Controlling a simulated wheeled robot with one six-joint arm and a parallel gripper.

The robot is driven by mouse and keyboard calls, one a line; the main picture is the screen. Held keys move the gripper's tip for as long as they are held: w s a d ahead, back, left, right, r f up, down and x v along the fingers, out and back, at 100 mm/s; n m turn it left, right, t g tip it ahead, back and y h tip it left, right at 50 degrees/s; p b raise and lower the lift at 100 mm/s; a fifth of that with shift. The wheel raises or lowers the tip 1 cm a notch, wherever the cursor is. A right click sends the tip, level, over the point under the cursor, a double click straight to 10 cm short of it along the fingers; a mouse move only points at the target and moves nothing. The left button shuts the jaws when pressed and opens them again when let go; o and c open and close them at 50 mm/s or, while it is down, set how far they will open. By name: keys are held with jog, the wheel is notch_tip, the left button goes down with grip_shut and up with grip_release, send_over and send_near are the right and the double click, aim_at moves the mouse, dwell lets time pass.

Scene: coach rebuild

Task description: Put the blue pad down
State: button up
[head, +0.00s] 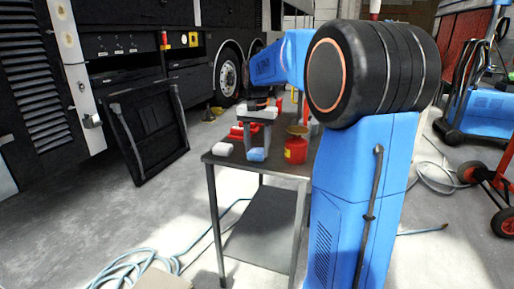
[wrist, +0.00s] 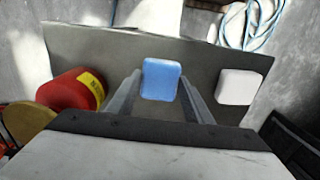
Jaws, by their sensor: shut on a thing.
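The blue pad (wrist: 161,79) is between the two fingers of my gripper (wrist: 160,92) in the wrist view, near the edge of the dark table top (wrist: 100,45). In the head view the blue pad (head: 256,154) shows low under my gripper (head: 257,135), at the table top (head: 225,160). The fingers are shut on the pad. I cannot tell whether the pad touches the table.
A white pad (head: 222,149) lies left of the blue pad. A red can with a yellow label (head: 296,150) stands to its right. A red object (head: 238,130) lies behind. A blue hose (head: 130,268) lies on the floor.

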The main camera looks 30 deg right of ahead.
aim_at(257, 151)
jog(key=shift+f, duration=0.1)
jog(key=o, duration=0.9)
jog(key=shift+o, duration=0.2)
notch_tip(257, 151, up, 12)
jog(key=s+a+f+n+t, duration=0.1)
jog(key=s+a+f+n, duration=0.2)
jog(key=s+a, duration=0.35)
jog(key=s+a+f+n+t, duration=0.15)
jog(key=s+a+f, duration=0.25)
jog(key=s, duration=0.5)
jog(key=s+a+f+n+t, duration=0.1)
jog(key=s+a+f+n, duration=0.1)
jog(key=s+f, duration=0.4)
jog(key=s+a+f+n+t, duration=0.1)
jog(key=s+a+f+n, duration=0.2)
jog(key=s+f, duration=0.4)
jog(key=shift+s+f+n, duration=0.25)
jog(key=shift+s+n, duration=0.2)
jog(key=shift+s, duration=0.35)
jog(key=shift+o, duration=0.5)
